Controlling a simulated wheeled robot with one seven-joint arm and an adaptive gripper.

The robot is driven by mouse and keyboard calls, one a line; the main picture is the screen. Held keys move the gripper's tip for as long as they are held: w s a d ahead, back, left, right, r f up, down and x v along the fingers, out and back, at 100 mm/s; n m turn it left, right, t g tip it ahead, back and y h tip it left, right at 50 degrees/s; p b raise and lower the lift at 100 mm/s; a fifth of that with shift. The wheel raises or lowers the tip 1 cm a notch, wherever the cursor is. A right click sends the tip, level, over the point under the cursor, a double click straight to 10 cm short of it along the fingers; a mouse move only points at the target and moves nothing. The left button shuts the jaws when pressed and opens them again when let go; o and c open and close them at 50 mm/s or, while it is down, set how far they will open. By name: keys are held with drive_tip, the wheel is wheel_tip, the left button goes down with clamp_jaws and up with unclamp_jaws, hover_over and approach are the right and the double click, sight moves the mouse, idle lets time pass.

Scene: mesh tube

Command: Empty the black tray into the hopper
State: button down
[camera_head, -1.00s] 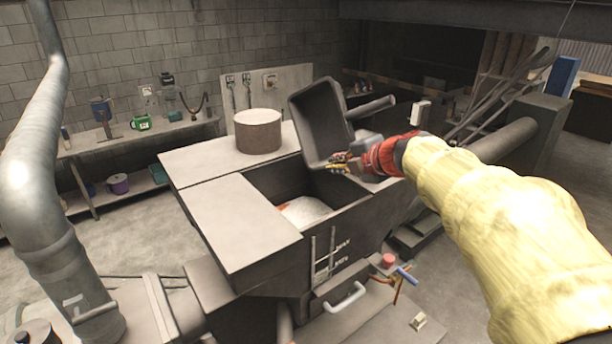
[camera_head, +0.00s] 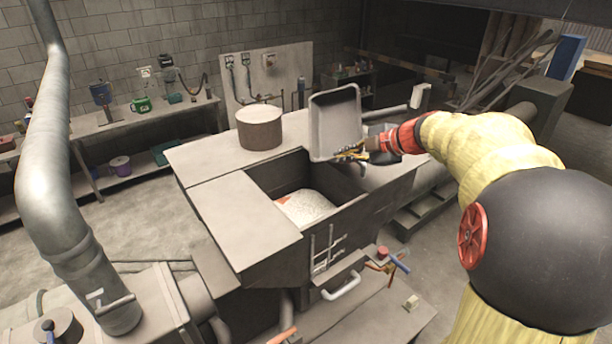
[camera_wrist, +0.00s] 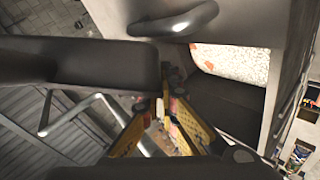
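The black tray (camera_head: 336,122) stands steeply on edge above the back right of the hopper. Its open side faces the head camera, and its inside looks bare. My gripper (camera_head: 352,154) is shut on the tray's rim at its lower right. In the wrist view, the yellow fingers (camera_wrist: 160,125) meet at the edge of the dark tray (camera_wrist: 90,62). The hopper (camera_head: 250,187) is a box with an open mouth below the tray. A pale granular heap with reddish bits (camera_head: 306,207) lies inside it and also shows in the wrist view (camera_wrist: 232,62).
A round drum (camera_head: 259,128) stands on the hopper top, left of the tray. A flat lid panel (camera_head: 240,222) covers the hopper's front left. A large grey pipe (camera_head: 50,170) rises at the left. Steps (camera_head: 425,205) lie to the right of the hopper.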

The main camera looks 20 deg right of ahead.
sight(357, 138)
drive_tip(key=shift+w+d+r+m+g+y, duration=0.15)
drive_tip(key=shift+w+d+r+m+y, duration=0.05)
drive_tip(key=shift+d+r+m+y, duration=0.25)
drive_tip(key=shift+w+d+r+m+g+y, duration=0.15)
drive_tip(key=shift+w+d+r+m+y, duration=0.05)
drive_tip(key=shift+d+r+m+y, duration=0.2)
drive_tip(key=d+y, duration=0.1)
drive_tip(key=w+d+r+m+y, duration=0.1)
drive_tip(key=d, duration=0.1)
drive_tip(key=w+d+r+m+y, duration=0.1)
drive_tip(key=shift+d+m+g, duration=0.2)
drive_tip(key=shift+m+g, duration=0.05)
drive_tip(key=shift+g, duration=0.05)
drive_tip(key=shift+w+d+f+m+y, duration=0.2)
drive_tip(key=shift+d+m+y, duration=0.1)
drive_tip(key=shift+d+y, duration=0.15)
drive_tip(key=shift+w+d+f+m+y, duration=0.15)
drive_tip(key=shift+d+m+y, duration=0.15)
drive_tip(key=shift+d+y, duration=0.1)
